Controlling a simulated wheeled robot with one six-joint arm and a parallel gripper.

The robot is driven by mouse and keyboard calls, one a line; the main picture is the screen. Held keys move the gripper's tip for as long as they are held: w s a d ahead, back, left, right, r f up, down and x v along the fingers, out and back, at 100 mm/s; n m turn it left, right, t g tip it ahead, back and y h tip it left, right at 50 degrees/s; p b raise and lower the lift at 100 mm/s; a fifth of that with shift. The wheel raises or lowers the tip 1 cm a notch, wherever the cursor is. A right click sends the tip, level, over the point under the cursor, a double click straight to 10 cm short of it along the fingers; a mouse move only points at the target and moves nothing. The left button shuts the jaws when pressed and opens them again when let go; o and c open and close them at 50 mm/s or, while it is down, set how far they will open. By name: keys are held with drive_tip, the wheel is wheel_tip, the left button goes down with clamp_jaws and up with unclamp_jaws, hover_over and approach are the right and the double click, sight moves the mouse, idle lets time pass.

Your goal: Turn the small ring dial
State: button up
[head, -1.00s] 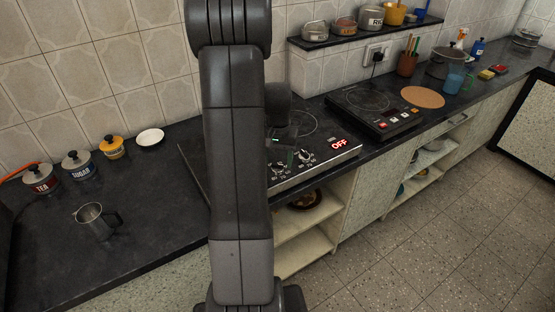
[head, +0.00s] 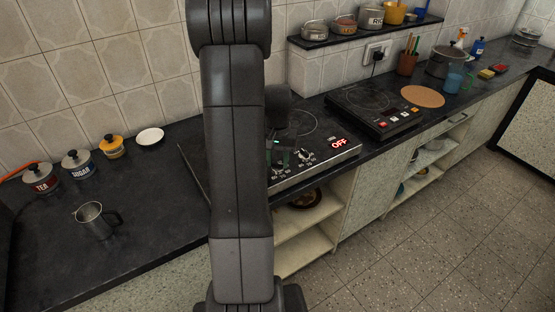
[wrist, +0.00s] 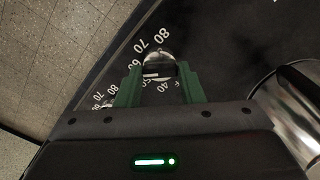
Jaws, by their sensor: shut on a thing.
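The small ring dial (wrist: 156,64) is a round, shiny metal knob on the hob's black front strip. In the wrist view it sits between the green fingertips of my gripper (wrist: 161,72), which is shut on it. White numbers, including 60, 70 and 80, curve around it. I cannot tell its exact setting. In the head view my gripper (head: 284,158) is over the hob's front strip, partly behind my arm, and hides most of the held dial. A second dial (head: 303,154) is just to the right, beside a red display (head: 340,143) reading OFF.
A shiny metal cylinder (wrist: 290,118) stands close to my gripper in the wrist view. A second hob (head: 375,110) is farther right. A steel jug (head: 92,218) and several jars are on the left counter. Open shelves (head: 305,220) are below.

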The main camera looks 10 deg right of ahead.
drive_tip(key=n, duration=0.3)
drive_tip(key=shift+n+b, duration=0.3)
drive_tip(key=shift+b, duration=0.05)
drive_tip(key=n, duration=0.3)
drive_tip(key=shift+n, duration=0.3)
drive_tip(key=n+b, duration=0.1)
drive_tip(key=n, duration=1.1)
drive_tip(key=shift+n, duration=0.3)
drive_tip(key=n, duration=0.6)
drive_tip(key=shift+b, duration=0.3)
drive_tip(key=shift+n, duration=0.4)
drive_tip(key=o, duration=1)
